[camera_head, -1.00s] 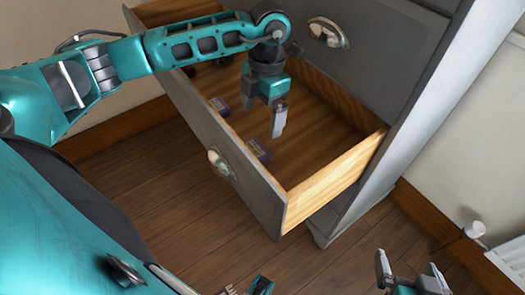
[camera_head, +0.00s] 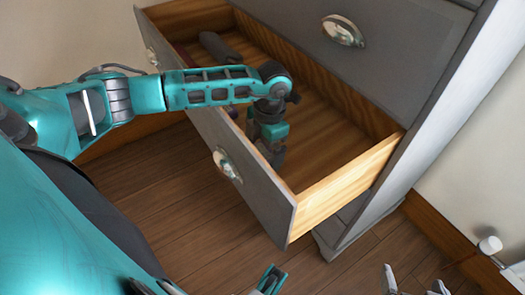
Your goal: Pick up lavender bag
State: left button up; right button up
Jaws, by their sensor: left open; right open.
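My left gripper (camera_head: 270,156) points down into the open drawer (camera_head: 335,192), close to the inner side of its front panel. It is open; its fingertips are small and partly hard to make out. A small purple item (camera_head: 232,114), possibly a lavender bag, shows only in part behind the drawer front, beside my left forearm. Whether another bag lies under or between the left fingers is hidden. My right gripper (camera_head: 414,284) is open and empty at the bottom right edge, low outside the drawer.
A dark rolled item (camera_head: 220,47) lies at the drawer's far left end, with a purplish thing (camera_head: 183,53) beside it. The grey dresser (camera_head: 400,60) stands behind. The drawer floor towards the right is bare. A white doorstop (camera_head: 489,245) is at right.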

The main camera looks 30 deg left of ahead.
pick_arm(q)
jog(key=shift+f, duration=0.15)
jog(key=c, duration=0.9)
